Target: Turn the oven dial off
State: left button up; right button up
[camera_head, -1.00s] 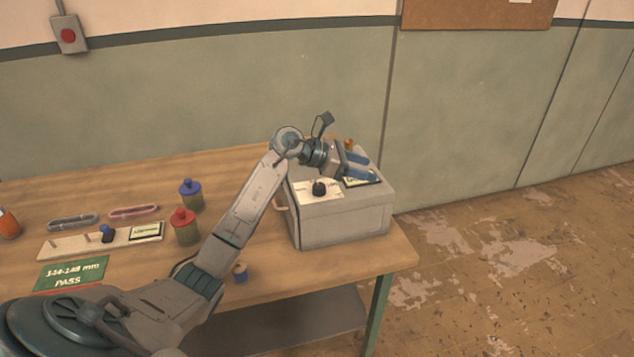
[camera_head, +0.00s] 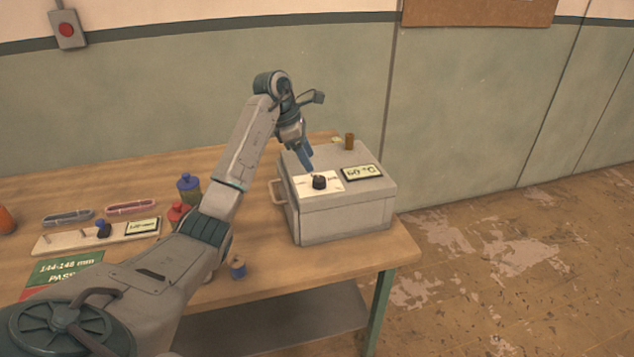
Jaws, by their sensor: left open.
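The oven (camera_head: 345,215) is a grey box at the right end of the wooden table. On its top are a black dial (camera_head: 319,182) on a white label plate and a display (camera_head: 362,172) that reads 60 °C. My left gripper (camera_head: 306,162) points down with its blue fingers just behind and slightly left of the dial. It is open and holds nothing; whether a fingertip touches the oven top I cannot tell. My right gripper is not in view.
A small brown cylinder (camera_head: 349,141) stands at the oven's back edge. Blue-lidded (camera_head: 189,187) and red-lidded (camera_head: 178,214) jars, a gauge board (camera_head: 70,243), a green PASS sign (camera_head: 66,268) and a blue spool (camera_head: 238,268) are on the table (camera_head: 262,290). The floor at right is clear.

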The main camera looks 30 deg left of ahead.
aim_at(319, 178)
pick_arm(q)
jog(key=b+x, duration=0.3)
jog(key=x, duration=0.1)
jog(key=shift+f, duration=0.25)
jog(key=shift+x, duration=0.95)
jog(key=shift+w+d+f, duration=0.15)
jog(key=shift+d, duration=0.05)
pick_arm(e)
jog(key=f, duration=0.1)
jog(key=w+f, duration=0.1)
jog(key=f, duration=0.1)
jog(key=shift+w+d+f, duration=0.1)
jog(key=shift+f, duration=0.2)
pick_arm(q)
jog(key=c, duration=1)
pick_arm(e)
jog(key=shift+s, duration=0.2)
